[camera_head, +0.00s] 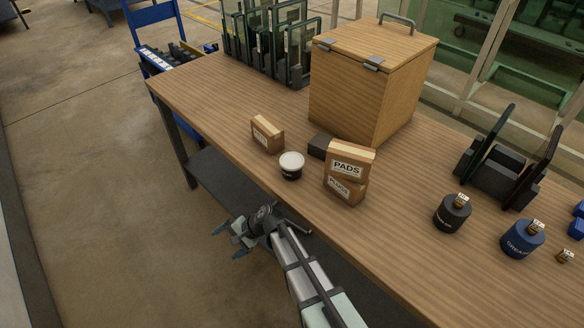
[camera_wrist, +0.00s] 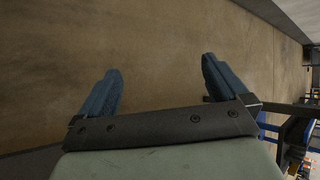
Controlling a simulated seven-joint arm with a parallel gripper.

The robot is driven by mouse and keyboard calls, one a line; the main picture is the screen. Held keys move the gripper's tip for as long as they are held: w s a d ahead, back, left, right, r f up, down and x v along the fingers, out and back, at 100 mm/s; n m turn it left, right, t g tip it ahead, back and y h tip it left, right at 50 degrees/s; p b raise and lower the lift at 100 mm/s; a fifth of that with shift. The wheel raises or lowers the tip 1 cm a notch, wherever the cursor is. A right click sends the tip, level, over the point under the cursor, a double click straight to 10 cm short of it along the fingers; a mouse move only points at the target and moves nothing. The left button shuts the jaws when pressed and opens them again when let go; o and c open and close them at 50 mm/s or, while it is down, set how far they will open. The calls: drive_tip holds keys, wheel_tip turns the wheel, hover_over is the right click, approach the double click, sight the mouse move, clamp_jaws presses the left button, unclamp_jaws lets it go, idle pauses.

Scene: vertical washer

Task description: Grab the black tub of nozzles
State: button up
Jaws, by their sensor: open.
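A small black tub with a white lid (camera_head: 291,168) stands upright near the table's front edge, left of the stacked boxes. A black cylindrical container (camera_head: 453,214) with a small tag on top stands farther right. I cannot read the print on either, so I cannot tell which holds nozzles. My gripper (camera_head: 230,241) is off the table's front edge, to the lower left of the white-lidded tub and apart from it. In the wrist view, my gripper (camera_wrist: 160,66) has its two blue fingers spread, with nothing between them but floor. No tub shows in that view.
The wooden table (camera_head: 400,245) also holds a small box (camera_head: 267,134), a PADS box (camera_head: 348,160) on another box, a dark block (camera_head: 319,146), a wooden chest (camera_head: 365,90), a dark rack (camera_head: 270,45) and a blue container (camera_head: 522,240). The front edge lies between gripper and tub.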

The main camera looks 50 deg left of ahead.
drive_tip(key=w+a+r+y, duration=0.3)
drive_tip(key=a+r, duration=0.9)
drive_tip(key=r, duration=0.4)
wheel_tip(320, 180, up, 21)
drive_tip(key=n+t+h, duration=0.7)
drive_tip(key=n+h, duration=0.2)
drive_tip(key=n, duration=0.3)
hover_over(291, 159)
wheel_tip(291, 159, down, 14)
drive_tip(key=shift+r, duration=0.2)
drive_tip(key=c, duration=0.9)
